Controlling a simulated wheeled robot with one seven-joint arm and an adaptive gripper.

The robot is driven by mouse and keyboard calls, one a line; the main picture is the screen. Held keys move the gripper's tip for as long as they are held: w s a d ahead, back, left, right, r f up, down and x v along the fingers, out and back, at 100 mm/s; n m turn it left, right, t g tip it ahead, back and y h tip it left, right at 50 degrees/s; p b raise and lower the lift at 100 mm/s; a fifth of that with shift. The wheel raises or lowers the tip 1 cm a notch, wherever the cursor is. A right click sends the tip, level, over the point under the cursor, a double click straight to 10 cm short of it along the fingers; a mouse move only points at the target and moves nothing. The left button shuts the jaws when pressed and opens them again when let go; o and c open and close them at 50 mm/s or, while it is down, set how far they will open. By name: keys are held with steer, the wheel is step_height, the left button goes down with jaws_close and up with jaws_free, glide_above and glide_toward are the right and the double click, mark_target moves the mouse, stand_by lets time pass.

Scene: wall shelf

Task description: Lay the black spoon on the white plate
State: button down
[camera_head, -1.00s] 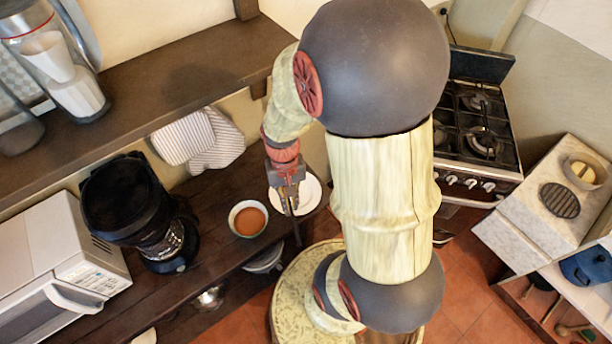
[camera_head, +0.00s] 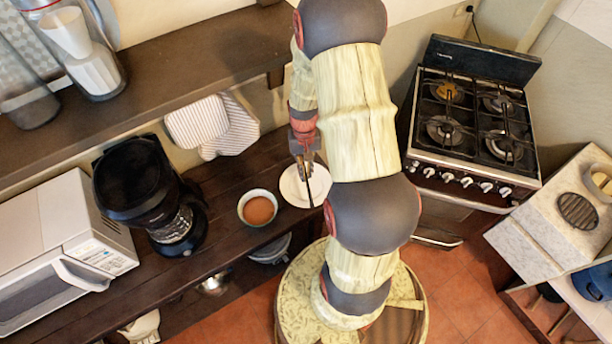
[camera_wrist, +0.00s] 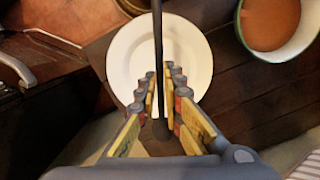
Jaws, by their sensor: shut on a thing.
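The white plate (camera_head: 293,190) lies on the dark wooden shelf top near its right end. It also shows in the wrist view (camera_wrist: 125,65), below my gripper. My gripper (camera_head: 307,172) is over the plate, pointing down. In the wrist view my gripper (camera_wrist: 161,95) is shut on the thin black spoon (camera_wrist: 158,30), which runs from between the fingers across the plate. The spoon (camera_head: 310,195) also shows below the fingers in the head view. I cannot tell whether the spoon touches the plate.
A bowl of orange-brown soup (camera_head: 258,209) stands just left of the plate. A black coffee maker (camera_head: 145,190) and a white microwave (camera_head: 60,250) are farther left. A higher shelf (camera_head: 170,80) runs along the wall above. A gas stove (camera_head: 470,125) stands to the right.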

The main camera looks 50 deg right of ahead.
mark_target(306, 172)
steer(key=shift+w+d+f, duration=0.1)
steer(key=shift+d+f, duration=0.05)
steer(key=shift+f, duration=1.65)
steer(key=shift+f+b, duration=0.35)
steer(key=shift+b, duration=0.05)
steer(key=c, duration=2)
jaws_free()
steer(key=shift+o, duration=0.4)
steer(key=shift+r, duration=0.15)
steer(key=r, duration=0.5)
steer(key=w+r+p, duration=0.1)
steer(key=r, duration=0.2)
steer(key=shift+d, duration=0.35)
